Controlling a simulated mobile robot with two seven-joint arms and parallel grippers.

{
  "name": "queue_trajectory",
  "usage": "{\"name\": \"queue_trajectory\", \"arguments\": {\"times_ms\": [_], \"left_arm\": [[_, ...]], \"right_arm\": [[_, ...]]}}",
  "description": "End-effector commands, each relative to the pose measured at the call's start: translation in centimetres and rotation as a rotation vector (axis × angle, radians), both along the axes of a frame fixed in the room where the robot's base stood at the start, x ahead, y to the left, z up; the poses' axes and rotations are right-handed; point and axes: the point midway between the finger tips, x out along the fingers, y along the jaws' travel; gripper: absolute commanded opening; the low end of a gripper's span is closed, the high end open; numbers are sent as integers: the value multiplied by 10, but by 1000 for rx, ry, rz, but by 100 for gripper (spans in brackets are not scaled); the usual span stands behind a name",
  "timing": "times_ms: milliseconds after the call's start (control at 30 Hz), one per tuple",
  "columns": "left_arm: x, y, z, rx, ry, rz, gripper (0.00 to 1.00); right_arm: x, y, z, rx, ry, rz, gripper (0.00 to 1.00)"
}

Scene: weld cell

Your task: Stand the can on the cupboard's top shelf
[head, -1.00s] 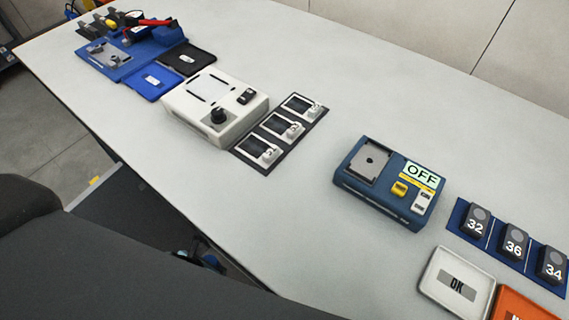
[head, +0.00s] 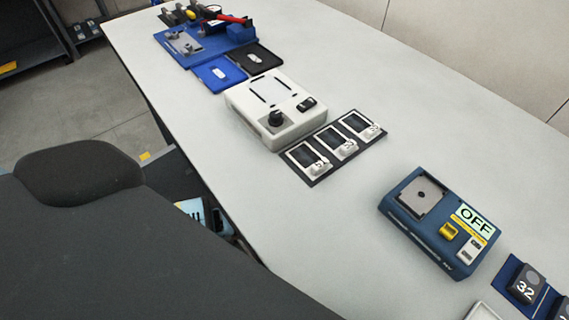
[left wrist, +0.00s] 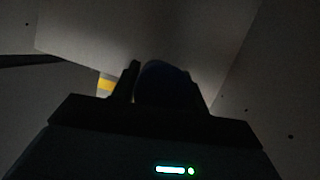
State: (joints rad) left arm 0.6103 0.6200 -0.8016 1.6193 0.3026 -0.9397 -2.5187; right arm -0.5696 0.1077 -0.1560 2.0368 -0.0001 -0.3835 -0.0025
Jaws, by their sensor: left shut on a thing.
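In the left wrist view my left gripper (left wrist: 165,85) is shut on a dark, rounded, bluish thing (left wrist: 163,83), which looks like the can. The picture is very dark, so its label and exact tilt cannot be told. No cupboard can be made out for certain in the head view. My right gripper is not in view.
A long pale table (head: 330,210) crosses the head view. It bears a blue fixture board (head: 200,55), a white device (head: 270,108), a dark three-slot mat (head: 340,150) and a blue box marked OFF (head: 437,222). A dark shelf rack (head: 70,30) stands at the far left, with open floor before it.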

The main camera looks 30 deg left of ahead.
Motion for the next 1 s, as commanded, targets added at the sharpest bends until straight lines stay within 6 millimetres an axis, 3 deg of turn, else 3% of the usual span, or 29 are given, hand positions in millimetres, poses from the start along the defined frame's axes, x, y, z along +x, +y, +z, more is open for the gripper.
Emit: {"name": "queue_trajectory", "arguments": {"times_ms": [367,600,733,1000], "left_arm": [[19,-3,0,0,-3,1,12],[57,-11,0,-2,-2,2,12],[55,-11,-14,0,2,2,12],[56,-10,-14,1,-2,0,12]], "right_arm": [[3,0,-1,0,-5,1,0],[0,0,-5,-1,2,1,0],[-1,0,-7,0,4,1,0],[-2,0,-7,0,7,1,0]]}}
